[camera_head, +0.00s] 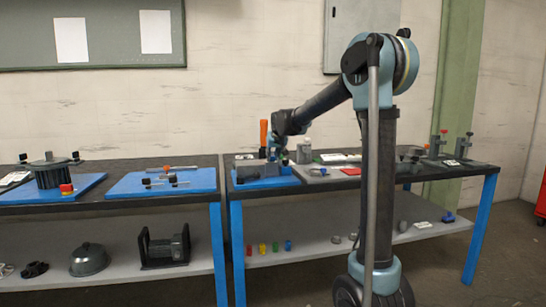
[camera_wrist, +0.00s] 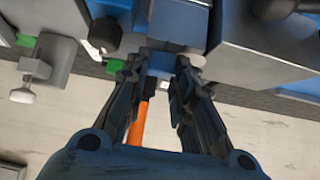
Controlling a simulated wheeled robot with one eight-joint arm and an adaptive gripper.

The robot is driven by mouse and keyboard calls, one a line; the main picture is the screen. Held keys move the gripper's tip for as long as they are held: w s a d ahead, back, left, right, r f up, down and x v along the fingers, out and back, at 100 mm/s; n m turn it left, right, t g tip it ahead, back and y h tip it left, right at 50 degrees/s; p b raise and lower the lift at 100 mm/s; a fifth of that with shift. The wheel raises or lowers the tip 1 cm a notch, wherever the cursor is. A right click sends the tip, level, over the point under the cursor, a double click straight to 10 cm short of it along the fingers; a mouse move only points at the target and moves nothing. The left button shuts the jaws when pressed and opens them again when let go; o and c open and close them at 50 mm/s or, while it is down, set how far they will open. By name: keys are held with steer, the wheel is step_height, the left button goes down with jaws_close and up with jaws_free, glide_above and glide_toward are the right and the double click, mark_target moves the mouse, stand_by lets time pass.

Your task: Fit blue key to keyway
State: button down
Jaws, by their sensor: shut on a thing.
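My gripper (camera_head: 277,149) is over the blue mat at the left end of the right-hand workbench. In the wrist view my gripper (camera_wrist: 161,68) is shut on a small blue piece, which I take to be the blue key (camera_wrist: 161,63). Above it in that view is a grey-blue block (camera_wrist: 180,20), close to the piece; I cannot tell whether they touch. The keyway cannot be made out in either view. In the head view the key is too small, or hidden by my gripper, to tell.
An orange handle (camera_head: 263,132) stands close beside my gripper and also shows in the wrist view (camera_wrist: 137,124). A grey block (camera_wrist: 255,35) is close on the right there. Small coloured pieces (camera_head: 263,248) stand on the lower shelf. The left bench (camera_head: 110,202) holds other assemblies.

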steer(key=c, duration=1.3)
jaws_free()
steer(key=shift+r, duration=0.1)
steer(key=v, duration=1.1)
steer(key=shift+s+r, duration=0.2)
steer(key=shift+s, duration=0.1)
steer(key=shift+d, duration=0.1)
steer(key=s+d+f+m+g+h, duration=0.1)
steer(key=s+d+f+g, duration=0.1)
steer(key=s+d+f, duration=0.7)
steer(key=s+d+f+m+g+h, duration=0.1)
steer(key=s+d+f, duration=0.3)
steer(key=s+d, duration=0.6)
steer(key=s+d+f+g, duration=0.1)
steer(key=s+d+f, duration=0.1)
steer(key=s+f, duration=0.7)
steer(key=s+d+f+m+g, duration=0.1)
steer(key=s+d+f+g, duration=0.1)
steer(key=s+f, duration=0.7)
steer(key=s, duration=0.6)
steer(key=shift+s+d, duration=0.3)
steer(key=shift+s, duration=0.05)
